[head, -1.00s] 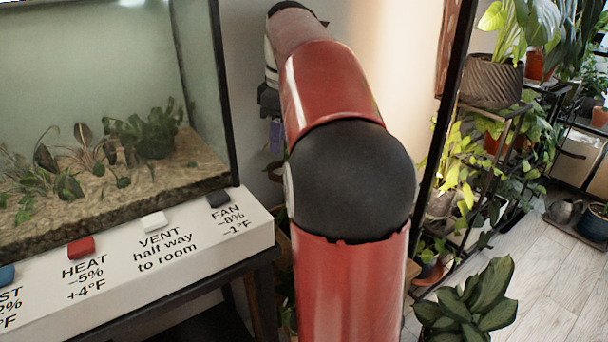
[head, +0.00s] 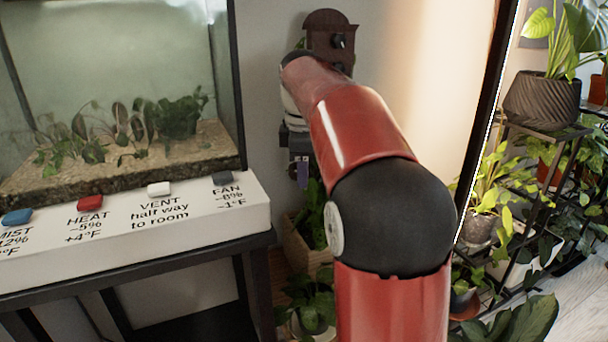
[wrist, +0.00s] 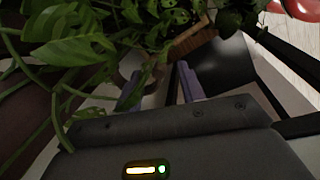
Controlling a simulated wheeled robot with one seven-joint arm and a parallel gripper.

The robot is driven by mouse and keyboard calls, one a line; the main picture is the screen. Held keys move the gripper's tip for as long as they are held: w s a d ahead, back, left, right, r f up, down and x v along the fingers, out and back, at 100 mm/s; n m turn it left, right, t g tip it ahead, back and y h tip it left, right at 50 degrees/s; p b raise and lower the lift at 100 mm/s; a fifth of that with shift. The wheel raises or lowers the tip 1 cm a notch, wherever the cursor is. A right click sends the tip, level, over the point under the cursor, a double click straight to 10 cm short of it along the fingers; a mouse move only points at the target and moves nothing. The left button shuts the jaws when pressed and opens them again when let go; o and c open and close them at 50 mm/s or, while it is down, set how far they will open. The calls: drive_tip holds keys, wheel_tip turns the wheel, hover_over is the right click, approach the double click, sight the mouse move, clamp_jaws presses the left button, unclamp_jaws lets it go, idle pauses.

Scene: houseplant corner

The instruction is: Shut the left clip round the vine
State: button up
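My gripper (head: 302,170) is at the far end of my red arm, low by the wall in the head view; only a bit of its purple fingers shows. In the wrist view its two purple fingers (wrist: 160,88) stand apart with nothing seen between them. Green stems and leaves (wrist: 75,45), perhaps the vine, hang over and left of the fingers. A dark brown arched board (head: 327,22) with black knob-like parts (head: 338,41) is on the wall above my gripper, partly hidden by my arm. I cannot make out the left clip or its state.
A planted tank (head: 120,150) stands left on a white panel (head: 120,238) with coloured buttons, above a dark stand. A wooden planter (head: 300,245) with foliage is below my gripper. A black plant shelf (head: 545,130) stands right. Open floor (head: 590,258) shows at far right.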

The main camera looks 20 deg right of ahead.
drive_tip(key=shift+f, duration=0.35)
clamp_jaws()
drive_tip(key=shift+d, duration=0.1)
drive_tip(key=shift+s+d+n+y+p, duration=0.15)
drive_tip(key=shift+s+d+n+p, duration=0.1)
drive_tip(key=shift+d+n+p, duration=0.7)
drive_tip(key=shift+s+d+n+y+p, duration=0.25)
drive_tip(key=shift+n+p, duration=0.25)
drive_tip(key=shift+n, duration=0.85)
